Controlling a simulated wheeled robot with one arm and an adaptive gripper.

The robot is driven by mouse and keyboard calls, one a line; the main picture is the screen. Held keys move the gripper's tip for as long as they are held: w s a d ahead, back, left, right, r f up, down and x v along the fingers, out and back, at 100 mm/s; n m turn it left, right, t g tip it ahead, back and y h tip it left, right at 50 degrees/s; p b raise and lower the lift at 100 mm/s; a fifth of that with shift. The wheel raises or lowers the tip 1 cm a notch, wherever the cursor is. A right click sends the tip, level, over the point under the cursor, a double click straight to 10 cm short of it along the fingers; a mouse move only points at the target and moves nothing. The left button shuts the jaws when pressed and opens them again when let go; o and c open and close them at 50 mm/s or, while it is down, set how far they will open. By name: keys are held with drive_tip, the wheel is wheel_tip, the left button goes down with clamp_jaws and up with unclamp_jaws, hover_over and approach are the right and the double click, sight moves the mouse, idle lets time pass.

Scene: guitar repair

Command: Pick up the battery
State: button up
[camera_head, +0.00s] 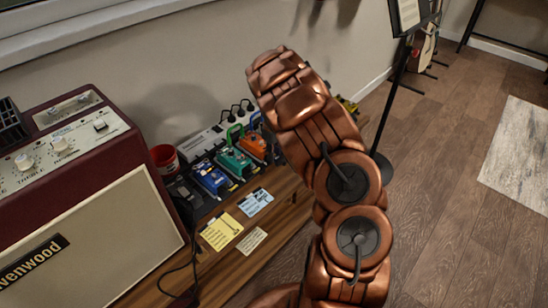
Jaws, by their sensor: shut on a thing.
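I cannot see the battery in the head camera view. My copper-coloured arm rises through the middle of the view and hides part of the wooden bench (262,243) and what stands on it. The fingers of my gripper do not show, and neither does anything they may hold.
A dark red amplifier (95,225) stands at the left. A red cup (164,158), blue (211,178), green (234,162) and orange (253,145) pedals and a power strip (203,142) sit along the wall. Yellow (221,231) and blue (256,202) cards lie in front. A music stand (398,75) is behind.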

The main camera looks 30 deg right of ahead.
clamp_jaws()
drive_tip(key=shift+r, duration=1.5)
drive_tip(key=shift+s+r, duration=0.1)
drive_tip(key=shift+r, duration=0.25)
drive_tip(key=s+a, duration=0.3)
drive_tip(key=s, duration=0.4)
drive_tip(key=s+a+r, duration=0.1)
drive_tip(key=s+a, duration=0.2)
drive_tip(key=s, duration=0.4)
drive_tip(key=shift+s+r, duration=0.15)
drive_tip(key=shift+s, duration=0.1)
drive_tip(key=shift+a, duration=0.1)
